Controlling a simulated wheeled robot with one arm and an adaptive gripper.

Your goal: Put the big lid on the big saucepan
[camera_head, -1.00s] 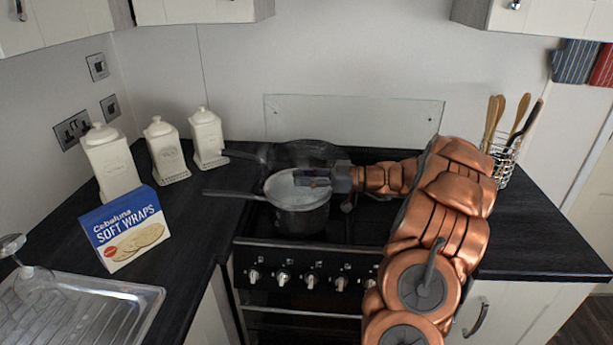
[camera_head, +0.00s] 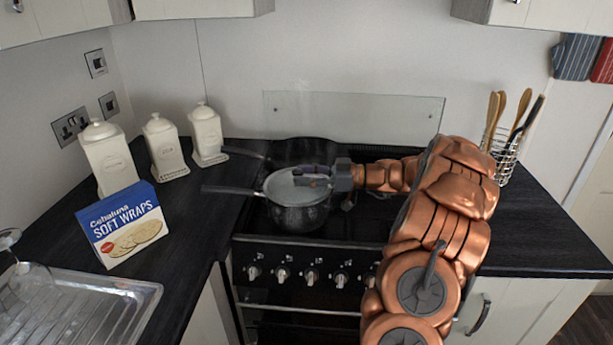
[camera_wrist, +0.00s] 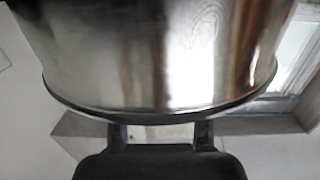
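The big saucepan (camera_head: 300,216) stands on the front left of the hob, its long handle (camera_head: 229,190) pointing left. A grey lid (camera_head: 283,187) lies over its mouth, looking about level with the rim. My gripper (camera_head: 308,176) reaches in from the right, low over the lid's middle.
Another dark pan (camera_head: 310,150) stands behind on the hob. White canisters (camera_head: 161,150) and a soft wraps box (camera_head: 124,226) stand left, near the sink drainer (camera_head: 95,300). A utensil rack (camera_head: 503,157) is at the right. The right worktop (camera_head: 540,235) is mostly clear.

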